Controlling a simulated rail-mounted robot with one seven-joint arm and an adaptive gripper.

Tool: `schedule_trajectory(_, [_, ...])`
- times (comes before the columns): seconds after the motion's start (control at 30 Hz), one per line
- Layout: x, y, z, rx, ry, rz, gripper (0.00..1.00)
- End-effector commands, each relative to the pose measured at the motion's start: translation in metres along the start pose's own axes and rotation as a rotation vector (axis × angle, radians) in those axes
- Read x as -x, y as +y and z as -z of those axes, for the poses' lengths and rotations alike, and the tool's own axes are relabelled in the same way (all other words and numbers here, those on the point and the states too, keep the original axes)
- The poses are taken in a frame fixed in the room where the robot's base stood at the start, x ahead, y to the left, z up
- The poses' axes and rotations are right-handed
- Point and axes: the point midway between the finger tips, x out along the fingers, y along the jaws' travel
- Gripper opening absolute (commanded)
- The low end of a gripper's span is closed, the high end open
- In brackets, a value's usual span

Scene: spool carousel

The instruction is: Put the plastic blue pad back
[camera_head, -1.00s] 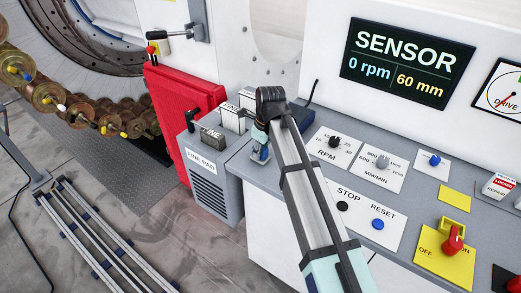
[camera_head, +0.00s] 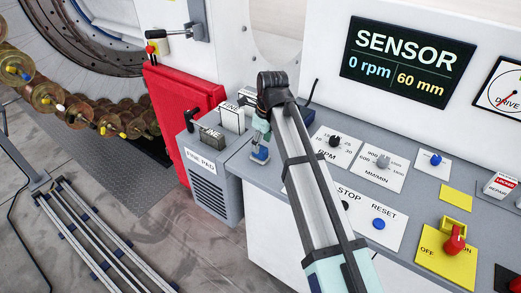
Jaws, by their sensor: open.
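My arm reaches in from the lower right and bends down at its dark joint over the left end of the grey console.
A red cabinet (camera_head: 173,105) stands behind the grey box. The console holds knobs, a blue RESET button (camera_head: 378,224) and a red switch (camera_head: 455,239) on yellow. A SENSOR screen (camera_head: 408,62) is above. A spool carousel (camera_head: 50,97) and floor rails (camera_head: 95,235) are at left.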

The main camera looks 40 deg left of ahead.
Motion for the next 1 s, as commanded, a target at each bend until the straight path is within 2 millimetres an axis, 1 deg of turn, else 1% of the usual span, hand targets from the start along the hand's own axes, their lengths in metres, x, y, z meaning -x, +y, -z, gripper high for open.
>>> schedule_trajectory(0.03, [0.009,-0.001,-0.001,0.000,-0.002,0.001,0.58])
schedule_trajectory(0.2, [0.041,-0.001,-0.001,0.000,-0.002,0.002,0.58])
schedule_trajectory(0.3, [0.056,-0.001,-0.001,0.000,-0.002,0.001,0.58])
schedule_trajectory(0.43, [0.070,-0.001,0.000,0.000,0.000,0.000,0.58])
schedule_trajectory(0.6, [0.078,0.000,0.000,0.000,0.000,0.000,0.58])
schedule_trajectory(1.0, [0.078,0.000,0.000,0.000,0.001,-0.001,0.58])
